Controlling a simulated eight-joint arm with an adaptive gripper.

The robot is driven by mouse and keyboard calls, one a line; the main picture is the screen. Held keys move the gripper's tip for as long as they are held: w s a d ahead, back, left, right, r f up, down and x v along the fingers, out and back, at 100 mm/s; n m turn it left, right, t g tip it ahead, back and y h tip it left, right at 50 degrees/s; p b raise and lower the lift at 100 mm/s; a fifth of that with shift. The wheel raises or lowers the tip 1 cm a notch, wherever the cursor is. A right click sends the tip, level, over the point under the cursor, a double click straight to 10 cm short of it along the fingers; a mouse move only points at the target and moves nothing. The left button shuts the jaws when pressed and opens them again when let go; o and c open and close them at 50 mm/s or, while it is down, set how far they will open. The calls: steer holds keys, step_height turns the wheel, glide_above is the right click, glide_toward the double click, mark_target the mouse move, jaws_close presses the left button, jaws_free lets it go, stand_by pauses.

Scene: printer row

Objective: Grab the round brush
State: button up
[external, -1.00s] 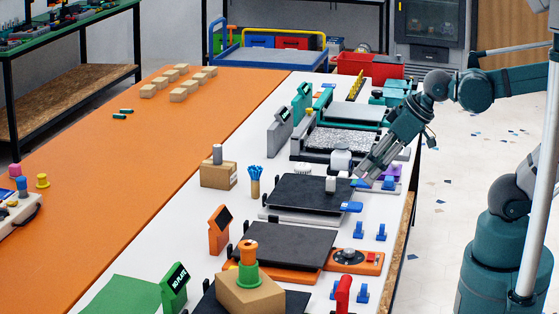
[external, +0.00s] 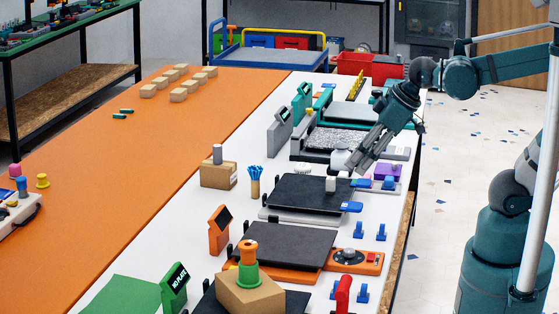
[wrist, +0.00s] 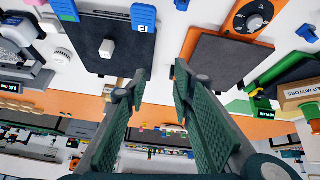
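My gripper (external: 358,162) is open and empty, above the far edge of the grey printer with the dark plate (external: 310,192). In the wrist view its two fingers (wrist: 160,72) stand apart with nothing between them. I cannot clearly make out a round brush in either view. A tan cup (external: 255,187) holds thin blue sticks or bristles (external: 255,171) left of that printer, apart from my gripper. A small white block (external: 330,184) lies on the dark plate; it also shows in the wrist view (wrist: 107,48).
An orange printer (external: 290,246) stands nearer, with a cardboard box (external: 249,292) in front. A grey-teal printer (external: 338,140) is farther back. Purple (external: 388,171) and blue (external: 389,183) parts sit near my gripper.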

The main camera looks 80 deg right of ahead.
steer(key=w+d+r+n+g+p, duration=0.25)
steer(key=w+r+n+p, duration=0.2)
steer(key=w, duration=0.55)
steer(key=n+g+p, duration=0.2)
steer(key=n+p, duration=0.4)
steer(key=n, duration=0.2)
glide_toward(254, 167)
steer(key=s+a, duration=0.5)
steer(key=w+d+f+n+p, duration=0.1)
steer(key=w+f, duration=0.1)
steer(key=w+d+f+n+g+p, duration=0.1)
steer(key=w+f+n, duration=0.1)
steer(key=w+d+f+n+g+p, duration=0.1)
steer(key=w+d+f, duration=0.1)
steer(key=shift+w+d+f+p, duration=0.1)
steer(key=shift+f+p, duration=0.2)
steer(key=shift+w+d+f+n, duration=0.15)
steer(key=shift+w+f+n, duration=0.1)
steer(key=shift+f, duration=0.15)
steer(key=shift+w+d+f+n, duration=0.1)
steer(key=shift+d+f+n, duration=0.1)
steer(key=shift+f, duration=0.2)
steer(key=shift+f, duration=1.3)
